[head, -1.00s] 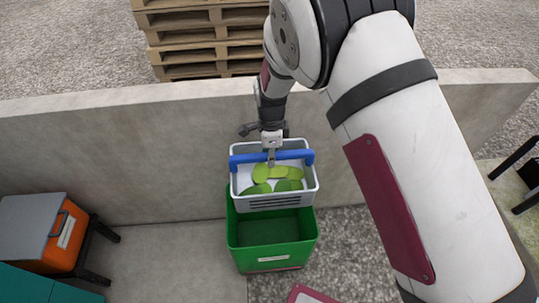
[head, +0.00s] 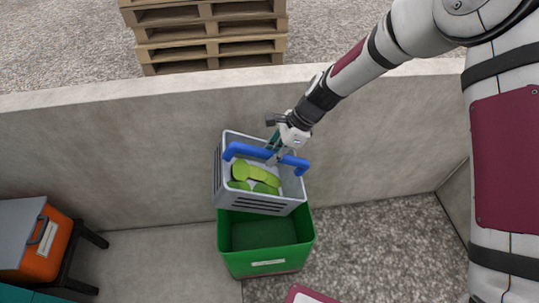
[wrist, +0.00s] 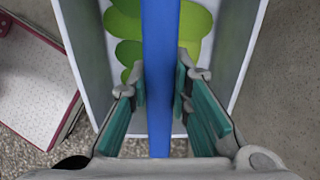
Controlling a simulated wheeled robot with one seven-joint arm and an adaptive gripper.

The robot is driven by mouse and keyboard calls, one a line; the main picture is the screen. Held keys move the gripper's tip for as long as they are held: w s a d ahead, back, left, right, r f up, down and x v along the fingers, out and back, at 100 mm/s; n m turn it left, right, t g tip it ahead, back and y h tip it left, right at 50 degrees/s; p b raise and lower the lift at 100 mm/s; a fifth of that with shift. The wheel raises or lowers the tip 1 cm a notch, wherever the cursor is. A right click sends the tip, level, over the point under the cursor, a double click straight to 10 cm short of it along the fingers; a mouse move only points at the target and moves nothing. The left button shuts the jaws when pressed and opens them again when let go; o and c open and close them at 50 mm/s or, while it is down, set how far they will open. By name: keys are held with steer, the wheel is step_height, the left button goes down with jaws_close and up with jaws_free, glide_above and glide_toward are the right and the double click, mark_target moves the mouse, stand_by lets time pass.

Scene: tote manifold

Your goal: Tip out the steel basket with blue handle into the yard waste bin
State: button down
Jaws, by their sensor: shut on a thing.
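The steel basket (head: 263,204) is grey with slotted walls and a blue handle (head: 257,154) across its top. Several green leaf-like pieces (head: 256,177) lie inside it. My gripper (head: 276,157) is shut on the blue handle near its middle. In the wrist view the handle (wrist: 161,70) runs between the finger pads. The basket hangs tilted above the back part of the green bin (head: 265,254), which has a pale label on its front. The visible part of the bin's inside looks empty; the basket hides its back part.
A concrete wall (head: 150,150) runs behind the bin, with stacked wooden pallets (head: 210,30) beyond it. An orange box with a grey lid (head: 40,245) stands on a dark stand at left. A red-edged white panel (head: 308,295) lies in front. Gravel at right is clear.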

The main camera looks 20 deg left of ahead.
steer(key=w+d+f+g+y+b, duration=0.2)
steer(key=f+g+y+b, duration=0.3)
steer(key=b, duration=0.8)
steer(key=shift+d+f+g+y+b, duration=0.3)
steer(key=shift+d+f+y, duration=0.25)
steer(key=shift+f+y, duration=1.25)
steer(key=shift+r+y, duration=0.3)
steer(key=shift+r, duration=0.05)
stand_by(0.9)
